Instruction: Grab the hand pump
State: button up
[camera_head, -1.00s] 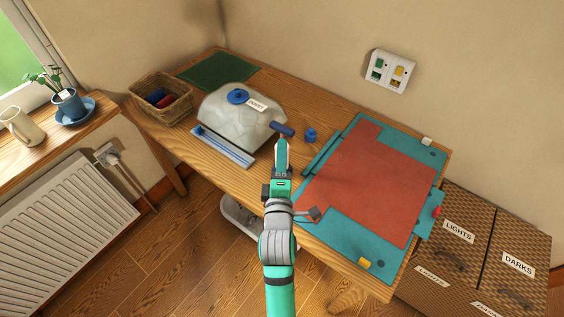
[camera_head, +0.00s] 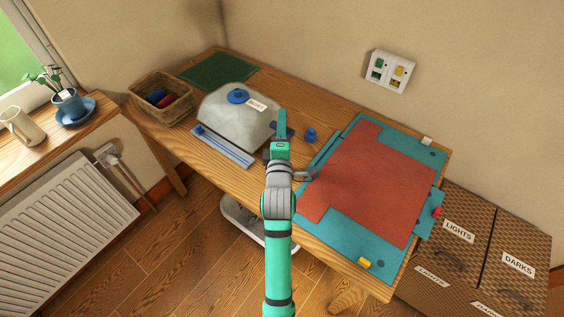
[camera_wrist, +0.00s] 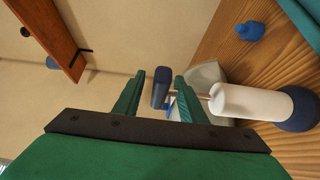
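The hand pump shows in the wrist view with a white cylindrical body (camera_wrist: 250,102), a dark blue end, a thin rod and a dark blue handle (camera_wrist: 161,88). In the head view its blue handle (camera_head: 290,133) is partly hidden behind my gripper (camera_head: 282,122), and its body is hidden. In the wrist view my gripper (camera_wrist: 160,90) is open. The pump's handle appears between the two green fingers, with a gap on each side. I cannot tell whether the handle is at fingertip depth or a little beyond.
On the wooden table (camera_head: 215,178), a pale domed cover with a blue cap (camera_head: 237,96) stands left of my gripper. A small blue object (camera_head: 311,135) stands right. A teal mat with red sheet (camera_head: 375,185) fills the right side. A wicker basket (camera_head: 160,98) stands back left.

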jog(key=shift+w, duration=1.2)
jog(key=shift+c, duration=0.5)
grip_shut()
